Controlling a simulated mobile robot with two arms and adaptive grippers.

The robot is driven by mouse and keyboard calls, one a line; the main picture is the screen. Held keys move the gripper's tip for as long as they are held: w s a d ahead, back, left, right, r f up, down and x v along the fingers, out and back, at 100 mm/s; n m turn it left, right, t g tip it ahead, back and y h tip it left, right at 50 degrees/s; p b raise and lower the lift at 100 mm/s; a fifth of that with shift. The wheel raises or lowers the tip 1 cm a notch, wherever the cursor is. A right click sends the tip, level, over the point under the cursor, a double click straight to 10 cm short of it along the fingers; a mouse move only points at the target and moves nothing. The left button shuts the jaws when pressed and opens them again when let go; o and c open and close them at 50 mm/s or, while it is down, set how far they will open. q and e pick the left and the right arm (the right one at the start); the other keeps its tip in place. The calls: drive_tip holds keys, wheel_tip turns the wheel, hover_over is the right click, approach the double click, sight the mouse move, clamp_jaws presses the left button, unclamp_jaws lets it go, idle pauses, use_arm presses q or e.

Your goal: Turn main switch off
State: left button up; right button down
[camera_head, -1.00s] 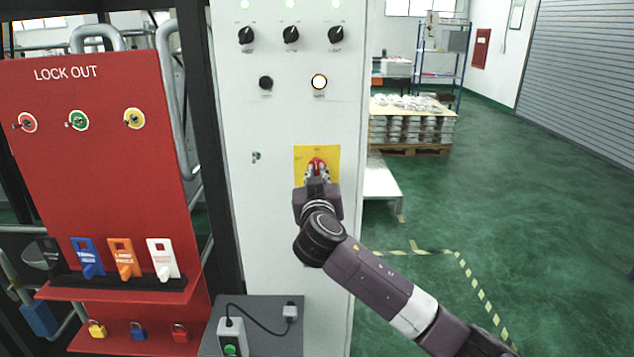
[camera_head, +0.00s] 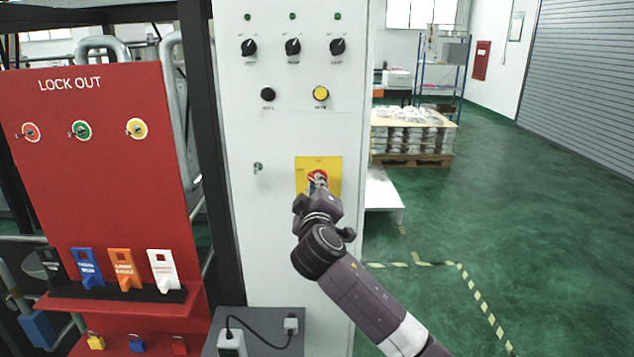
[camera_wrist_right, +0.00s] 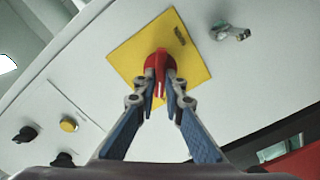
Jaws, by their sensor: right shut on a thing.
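The main switch is a red rotary handle (camera_wrist_right: 160,66) on a yellow plate (camera_head: 332,167), set on the front of a white cabinet (camera_head: 270,215). In the head view the handle is mostly hidden behind my right gripper (camera_head: 317,184). In the right wrist view my right gripper (camera_wrist_right: 160,84) is shut on the red handle, with one finger on each side of it. The plate appears tilted in that view because the wrist is turned. My left gripper is not in view.
Above are black selector knobs (camera_head: 293,46), unlit green lamps (camera_head: 292,16), a black button (camera_head: 268,95) and a yellow button (camera_head: 320,93). A key switch (camera_head: 257,168) sits left of the plate. A red lockout board (camera_head: 100,200) stands left; green floor is open right.

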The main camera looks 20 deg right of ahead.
drive_tip(key=shift+n, duration=0.6)
drive_tip(key=shift+f, duration=0.1)
drive_tip(key=c, duration=2)
unclamp_jaws()
drive_tip(key=shift+s, duration=0.1)
drive_tip(key=v, duration=1.2)
